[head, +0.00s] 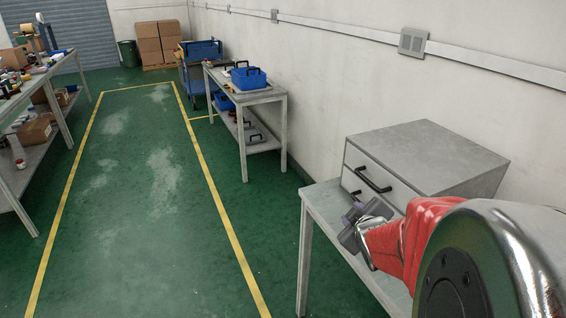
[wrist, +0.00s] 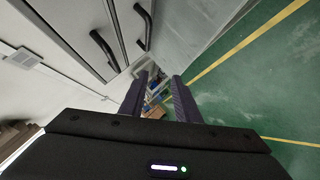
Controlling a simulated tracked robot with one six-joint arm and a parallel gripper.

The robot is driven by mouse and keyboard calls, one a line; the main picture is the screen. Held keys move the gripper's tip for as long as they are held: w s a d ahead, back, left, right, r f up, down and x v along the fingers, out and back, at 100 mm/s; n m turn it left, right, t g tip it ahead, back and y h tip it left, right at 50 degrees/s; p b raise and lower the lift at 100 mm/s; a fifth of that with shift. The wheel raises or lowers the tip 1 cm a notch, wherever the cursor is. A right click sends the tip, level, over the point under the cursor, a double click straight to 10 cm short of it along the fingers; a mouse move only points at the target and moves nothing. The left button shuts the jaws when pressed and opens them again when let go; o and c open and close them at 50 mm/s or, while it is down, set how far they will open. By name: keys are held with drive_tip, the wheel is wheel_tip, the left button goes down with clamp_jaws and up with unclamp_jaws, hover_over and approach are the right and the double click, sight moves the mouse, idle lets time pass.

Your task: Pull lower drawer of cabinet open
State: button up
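The grey cabinet (head: 428,155) stands on a grey table at the right in the head view, with two drawers on its front. Both drawers look shut. The upper drawer's black handle (head: 373,180) is clear; the lower drawer's handle (head: 354,195) is partly hidden by my gripper. In the wrist view the picture is turned: the upper handle (wrist: 104,52) is left and the lower handle (wrist: 146,24) is right. My gripper (head: 360,215) is in front of the lower drawer. Its fingers (wrist: 159,80) are apart and empty, with neither handle between them.
The cabinet's table (head: 322,205) has a bare strip before the drawers. A second table (head: 262,97) with blue bins stands farther along the wall. The green floor (head: 150,210) inside the yellow lines is clear. A cluttered bench (head: 50,75) stands at left.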

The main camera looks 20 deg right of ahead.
drive_tip(key=s+d+f+n+t, duration=0.1)
drive_tip(key=d, duration=0.1)
drive_tip(key=d+f+n+t, duration=0.1)
drive_tip(key=d+f, duration=0.1)
drive_tip(key=s+d+f+n+t, duration=0.1)
drive_tip(key=d+f, duration=0.1)
drive_tip(key=shift+s+d+f, duration=0.1)
drive_tip(key=shift+s+d, duration=0.25)
drive_tip(key=shift+d, duration=0.05)
drive_tip(key=shift+s+d+n+t+y, duration=0.2)
drive_tip(key=shift+s+n+t+y, duration=0.15)
drive_tip(key=shift+t, duration=0.25)
drive_tip(key=x, duration=1.3)
drive_tip(key=shift+w+d+f, duration=0.15)
drive_tip(key=shift+w+f, duration=0.05)
drive_tip(key=shift+w, duration=0.15)
drive_tip(key=shift+c, duration=0.5)
clamp_jaws()
